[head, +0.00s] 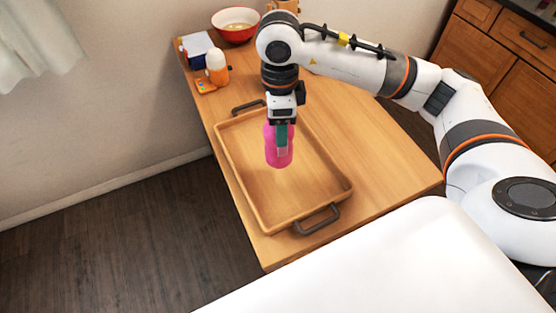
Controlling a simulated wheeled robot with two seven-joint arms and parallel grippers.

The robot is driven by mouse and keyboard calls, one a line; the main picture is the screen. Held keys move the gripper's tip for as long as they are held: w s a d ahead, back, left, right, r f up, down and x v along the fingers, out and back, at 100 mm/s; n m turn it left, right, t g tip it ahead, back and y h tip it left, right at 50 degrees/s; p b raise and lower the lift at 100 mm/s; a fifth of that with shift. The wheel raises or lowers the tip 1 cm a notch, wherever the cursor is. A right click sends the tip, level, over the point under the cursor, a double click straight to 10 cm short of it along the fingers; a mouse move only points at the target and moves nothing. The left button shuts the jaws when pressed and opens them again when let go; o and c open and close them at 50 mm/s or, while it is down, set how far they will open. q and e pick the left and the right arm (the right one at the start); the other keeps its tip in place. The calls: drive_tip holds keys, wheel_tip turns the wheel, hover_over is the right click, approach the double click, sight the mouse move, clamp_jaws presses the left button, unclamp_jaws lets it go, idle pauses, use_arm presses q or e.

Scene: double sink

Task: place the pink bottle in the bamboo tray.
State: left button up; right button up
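The pink bottle (279,158) is in the head view, upright, over the middle of the bamboo tray (238,183). My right gripper (282,137) comes down from above with its fingers around the upper part of the bottle, shut on it. The fingers hide part of the bottle. I cannot tell whether the bottle's base touches the tray floor or hangs just above it. The tray is a shallow rectangular wooden one with dark handles at both ends, and the rest of its floor looks empty. My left gripper is not in view.
The tray stands on a wooden table (370,165). At the table's far end are a red bowl (236,25), a white-and-orange bottle (217,67), a blue-and-white box (196,47) and a small orange item (206,85). The table right of the tray is clear. Wooden cabinets (500,50) stand at the upper right.

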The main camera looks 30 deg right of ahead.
drive_tip(key=m, duration=0.3)
drive_tip(key=w+m, duration=0.1)
drive_tip(key=m, duration=0.2)
drive_tip(key=w+d+r+m, duration=0.1)
drive_tip(key=m, duration=0.2)
drive_tip(key=shift+w+r, duration=0.1)
drive_tip(key=shift+w, duration=0.1)
wheel_tip(320, 180, down, 9)
drive_tip(key=w+d+m+p, duration=0.1)
drive_tip(key=m, duration=0.7)
drive_tip(key=shift+w+r+m+p, duration=0.15)
drive_tip(key=shift+w+m+p, duration=0.15)
drive_tip(key=shift+m+p, duration=0.1)
drive_tip(key=shift+f, duration=0.2)
drive_tip(key=o, duration=1.1)
